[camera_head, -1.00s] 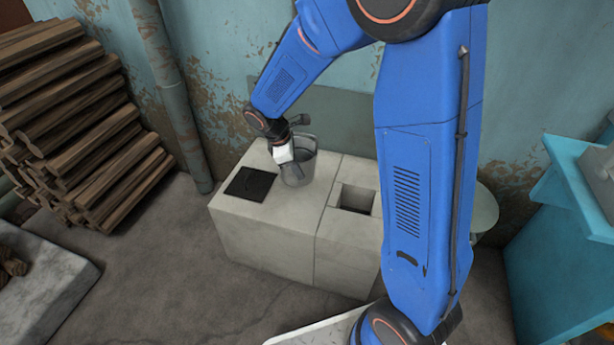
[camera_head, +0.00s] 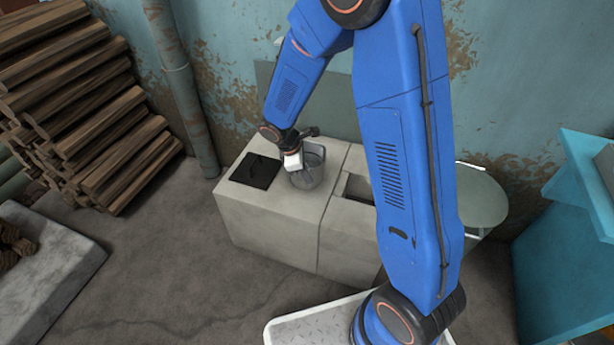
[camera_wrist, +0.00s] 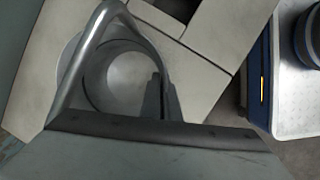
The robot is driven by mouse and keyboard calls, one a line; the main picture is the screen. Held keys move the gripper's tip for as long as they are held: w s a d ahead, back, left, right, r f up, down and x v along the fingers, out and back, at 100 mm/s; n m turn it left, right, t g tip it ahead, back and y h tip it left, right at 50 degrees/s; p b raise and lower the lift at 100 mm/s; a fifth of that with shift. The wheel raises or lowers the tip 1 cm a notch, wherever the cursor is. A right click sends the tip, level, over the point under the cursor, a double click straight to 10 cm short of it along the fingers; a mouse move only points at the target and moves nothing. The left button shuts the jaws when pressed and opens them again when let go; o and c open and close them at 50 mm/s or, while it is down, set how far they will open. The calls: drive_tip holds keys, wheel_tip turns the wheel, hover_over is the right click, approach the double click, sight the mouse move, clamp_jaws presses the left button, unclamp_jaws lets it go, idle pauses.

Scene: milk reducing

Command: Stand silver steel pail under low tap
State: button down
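The silver steel pail (camera_head: 309,172) is upright at the grey concrete block, between a black plate and a square recess. Whether its base touches the block top is unclear. My gripper (camera_head: 291,160) is at the pail's left side in the head view and appears shut on it. In the wrist view, the round open mouth of the pail (camera_wrist: 118,82) lies beyond my dark fingertips (camera_wrist: 159,100), which are close together at its rim. A thick metal loop arches over it. The low tap cannot be made out; my arm hides part of the wall behind.
The concrete block (camera_head: 265,213) carries a flat black plate (camera_head: 256,171) at left. Its recess (camera_head: 357,187) is partly behind my arm. Stacked logs (camera_head: 85,115) and a wall pipe (camera_head: 183,95) stand left. A teal cabinet (camera_head: 565,245) stands right, with floor between.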

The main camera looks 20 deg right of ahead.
drive_tip(key=shift+f, duration=0.2)
drive_tip(key=c, duration=2.4)
unclamp_jaws()
drive_tip(key=o, duration=0.4)
drive_tip(key=shift+r, duration=0.1)
drive_tip(key=v, duration=1.2)
